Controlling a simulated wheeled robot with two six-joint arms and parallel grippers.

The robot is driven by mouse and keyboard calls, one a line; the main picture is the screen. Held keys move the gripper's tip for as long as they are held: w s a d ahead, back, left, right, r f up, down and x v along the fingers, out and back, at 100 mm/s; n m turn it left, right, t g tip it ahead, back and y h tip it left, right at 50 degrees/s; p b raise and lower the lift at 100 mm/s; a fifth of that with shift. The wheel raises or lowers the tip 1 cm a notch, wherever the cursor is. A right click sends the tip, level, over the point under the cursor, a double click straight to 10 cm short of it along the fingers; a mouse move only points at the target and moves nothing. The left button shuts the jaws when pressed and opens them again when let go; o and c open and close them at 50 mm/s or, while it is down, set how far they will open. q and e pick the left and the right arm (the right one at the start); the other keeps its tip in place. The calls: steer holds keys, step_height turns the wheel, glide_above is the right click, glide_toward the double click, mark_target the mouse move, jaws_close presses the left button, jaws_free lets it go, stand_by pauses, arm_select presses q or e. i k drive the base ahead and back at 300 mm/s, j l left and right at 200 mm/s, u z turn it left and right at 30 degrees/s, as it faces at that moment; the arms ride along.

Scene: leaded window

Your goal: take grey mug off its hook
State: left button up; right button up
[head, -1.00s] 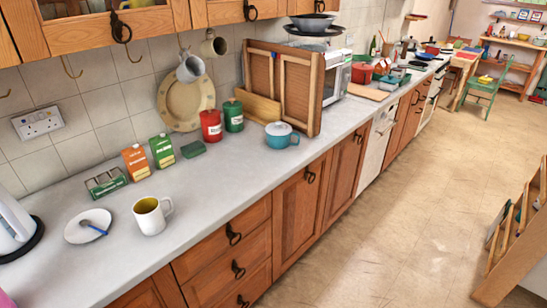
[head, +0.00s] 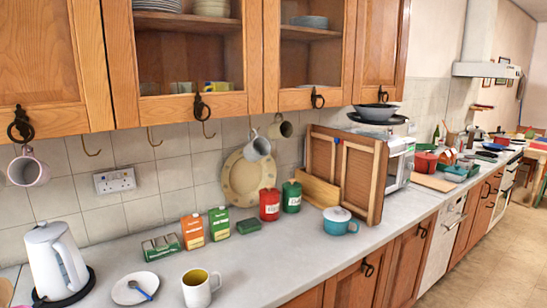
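A light grey mug (head: 258,148) hangs tilted from a hook under the wall cabinet, in front of the tiled wall and a large round plate. A pale pinkish mug (head: 28,171) hangs from another hook at the far left. Neither of my grippers is in the head view.
Several empty hooks (head: 91,150) are left of the grey mug. Below on the counter (head: 250,262) stand red and green canisters (head: 270,205), two cartons (head: 192,232), a teal pot (head: 339,222), a white mug (head: 199,289) and a kettle (head: 55,261). A wooden frame (head: 347,175) leans right.

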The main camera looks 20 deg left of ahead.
mark_target(258, 148)
steer(key=i+l+u, duration=0.15)
steer(key=u, duration=0.2)
steer(key=i+l+u, duration=0.15)
steer(key=u, duration=0.25)
steer(key=i+l+u, duration=0.1)
steer(key=l+u, duration=0.25)
steer(key=j, duration=0.1)
